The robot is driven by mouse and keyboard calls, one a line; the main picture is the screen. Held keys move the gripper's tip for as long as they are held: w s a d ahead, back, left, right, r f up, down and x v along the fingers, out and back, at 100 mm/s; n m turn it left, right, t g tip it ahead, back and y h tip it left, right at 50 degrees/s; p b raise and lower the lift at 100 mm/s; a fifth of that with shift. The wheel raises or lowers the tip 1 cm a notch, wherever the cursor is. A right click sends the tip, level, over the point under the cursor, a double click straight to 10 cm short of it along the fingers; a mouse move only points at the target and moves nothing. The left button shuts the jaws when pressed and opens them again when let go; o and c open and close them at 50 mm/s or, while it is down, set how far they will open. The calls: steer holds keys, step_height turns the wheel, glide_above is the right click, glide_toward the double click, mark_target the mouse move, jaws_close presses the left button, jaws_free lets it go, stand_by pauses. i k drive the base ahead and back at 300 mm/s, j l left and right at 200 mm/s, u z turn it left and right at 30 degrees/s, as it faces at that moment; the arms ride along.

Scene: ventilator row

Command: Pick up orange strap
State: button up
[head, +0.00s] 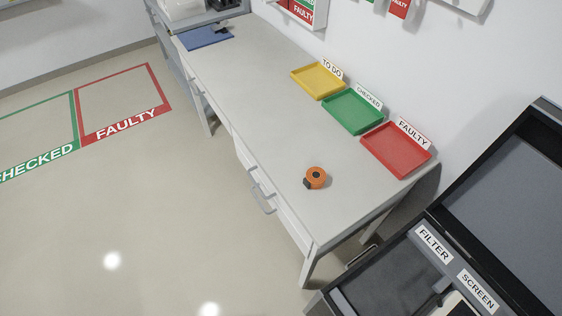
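The orange strap (316,177) is rolled into a compact coil with a dark centre and a dark piece at its lower left. It sits on the grey-white table (250,110), near the front edge and towards the near right end. Nothing touches it. My gripper is not clearly visible in the head view, so I cannot tell its state or its distance from the strap.
Yellow (318,80), green (353,110) and red (396,149) trays line the table's wall side. A drawer handle (263,199) juts out in front. An open dark case (400,270) stands at lower right. The floor at left is clear.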

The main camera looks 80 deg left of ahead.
mark_target(315, 178)
steer(key=u, duration=1.6)
steer(key=i+j, duration=0.15)
steer(key=j, duration=0.25)
steer(key=i+j+u, duration=0.1)
steer(key=j, duration=0.35)
steer(key=i+j, duration=0.15)
steer(key=j, duration=0.25)
steer(key=i+j+u, duration=0.1)
steer(key=j, duration=0.3)
steer(key=i, duration=0.05)
